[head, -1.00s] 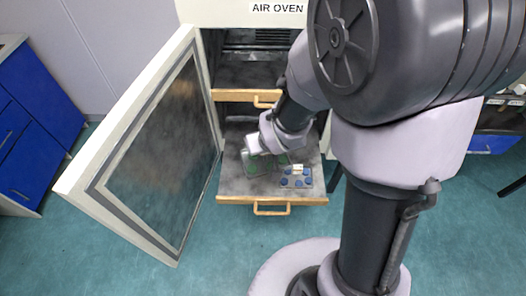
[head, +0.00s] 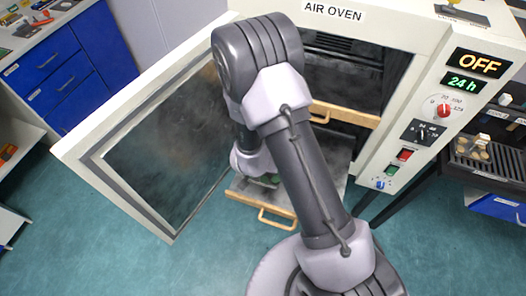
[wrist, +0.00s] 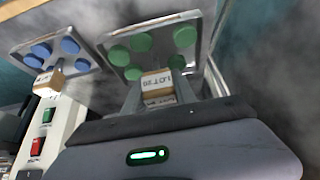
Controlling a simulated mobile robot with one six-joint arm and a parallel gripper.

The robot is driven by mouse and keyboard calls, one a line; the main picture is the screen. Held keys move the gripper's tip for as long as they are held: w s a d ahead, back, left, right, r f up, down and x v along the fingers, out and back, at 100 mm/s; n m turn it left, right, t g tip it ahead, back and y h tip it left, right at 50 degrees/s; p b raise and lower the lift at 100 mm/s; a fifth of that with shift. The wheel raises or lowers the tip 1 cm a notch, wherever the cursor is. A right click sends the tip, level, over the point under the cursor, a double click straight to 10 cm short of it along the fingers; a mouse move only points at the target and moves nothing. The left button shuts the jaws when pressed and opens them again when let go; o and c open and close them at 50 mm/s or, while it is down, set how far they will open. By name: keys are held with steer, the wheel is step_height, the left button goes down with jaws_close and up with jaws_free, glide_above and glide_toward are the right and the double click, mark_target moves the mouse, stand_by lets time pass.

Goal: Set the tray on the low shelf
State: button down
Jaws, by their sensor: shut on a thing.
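The low shelf (head: 250,189) is pulled out of the air oven, with a wooden front and handle. I cannot tell whether the tray touches the shelf. A second tray with blue discs (wrist: 42,50) and its own labelled block lies to the left in the wrist view.
The oven door (head: 150,140) stands wide open on the left. An upper shelf (head: 345,113) with a wooden front is above the low shelf. The control panel (head: 440,110) reads OFF and 24 h. My arm covers the middle of the head view.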

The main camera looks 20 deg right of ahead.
steer(key=shift+s, duration=0.1)
steer(key=shift+f+b, duration=1.6)
steer(key=shift+f, duration=0.3)
steer(key=shift+f+b, duration=0.55)
steer(key=shift+f, duration=0.1)
steer(key=c, duration=0.9)
jaws_free()
step_height(320, 180, up, 6)
steer(key=p, duration=0.5)
steer(key=shift+r+p, duration=0.25)
steer(key=shift+p, duration=0.15)
steer(key=shift+f, duration=0.2)
